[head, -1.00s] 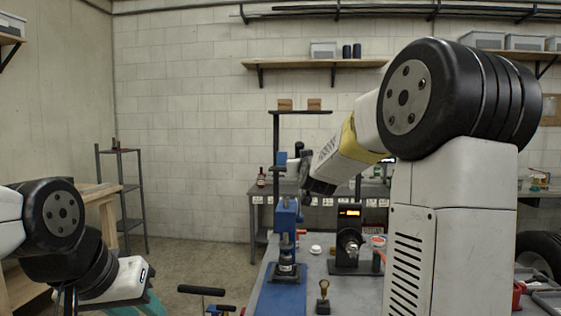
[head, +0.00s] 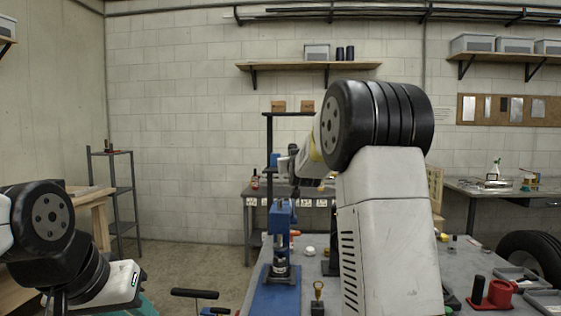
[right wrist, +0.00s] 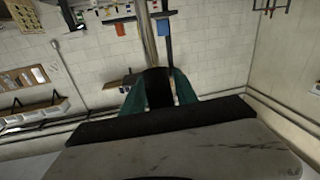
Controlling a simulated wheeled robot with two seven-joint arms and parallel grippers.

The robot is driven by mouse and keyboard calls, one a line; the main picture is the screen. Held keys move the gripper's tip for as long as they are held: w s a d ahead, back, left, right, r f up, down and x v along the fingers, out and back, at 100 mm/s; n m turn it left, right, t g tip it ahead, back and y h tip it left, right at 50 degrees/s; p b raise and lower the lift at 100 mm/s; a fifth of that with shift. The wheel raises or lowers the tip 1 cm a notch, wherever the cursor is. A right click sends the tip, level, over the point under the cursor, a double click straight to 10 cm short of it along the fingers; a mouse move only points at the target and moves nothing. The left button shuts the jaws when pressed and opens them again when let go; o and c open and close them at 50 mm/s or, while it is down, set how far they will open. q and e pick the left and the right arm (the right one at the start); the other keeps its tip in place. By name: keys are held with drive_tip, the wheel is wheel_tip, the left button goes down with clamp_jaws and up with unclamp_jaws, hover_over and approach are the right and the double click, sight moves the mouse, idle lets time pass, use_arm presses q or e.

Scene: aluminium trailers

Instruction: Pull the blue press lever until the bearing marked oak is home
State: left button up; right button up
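The blue press (head: 280,222) stands on a blue base on the grey bench in the head view. A small metallic part, perhaps the bearing (head: 281,263), sits under its ram; no oak marking is readable. My right gripper (head: 296,178) is above the press, mostly hidden by my forearm. In the right wrist view its teal fingers (right wrist: 159,92) press on both sides of the black grip of the press lever (right wrist: 147,40), whose steel rod runs away from them. My left gripper (head: 143,305) shows only as a teal piece at the bottom edge; its fingertips are hidden.
A black T-handle (head: 195,293) stands near the bench's left front. A small brass-topped tool (head: 318,297) stands right of the press. A red holder (head: 494,294) and grey trays (head: 520,280) are at the right. My right arm covers the bench middle.

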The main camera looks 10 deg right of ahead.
clamp_jaws()
idle(1.2)
